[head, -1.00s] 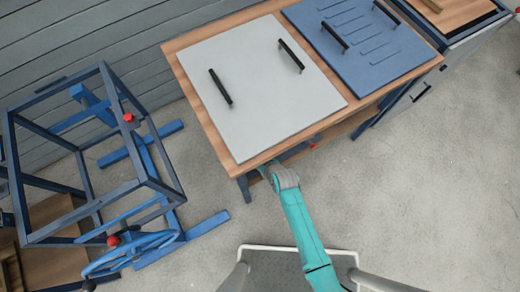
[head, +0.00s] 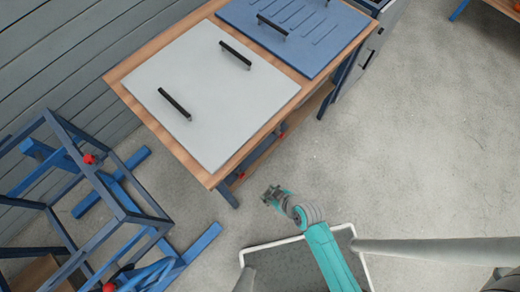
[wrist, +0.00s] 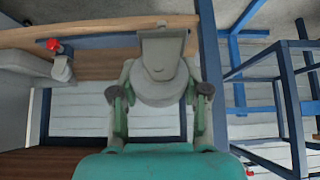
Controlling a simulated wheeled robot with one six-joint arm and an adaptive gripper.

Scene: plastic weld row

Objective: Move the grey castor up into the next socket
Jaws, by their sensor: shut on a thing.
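The grey castor (wrist: 160,80), with a rounded body and a squared top plate, is held between the two fingers of my gripper (wrist: 160,98) in the wrist view. In the head view my gripper (head: 272,196) is over bare floor, just off the front corner of the workbench (head: 207,178). A small dark grey shape at its tip there is too small to make out. The gripper is shut on the castor, clear of the bench leg. I cannot make out a socket in either view.
A grey-white panel (head: 205,95) and a blue panel (head: 300,35) with black handles lie on the bench. Red knobs (head: 241,175) show below its edge. A blue frame (head: 125,215) stands at left.

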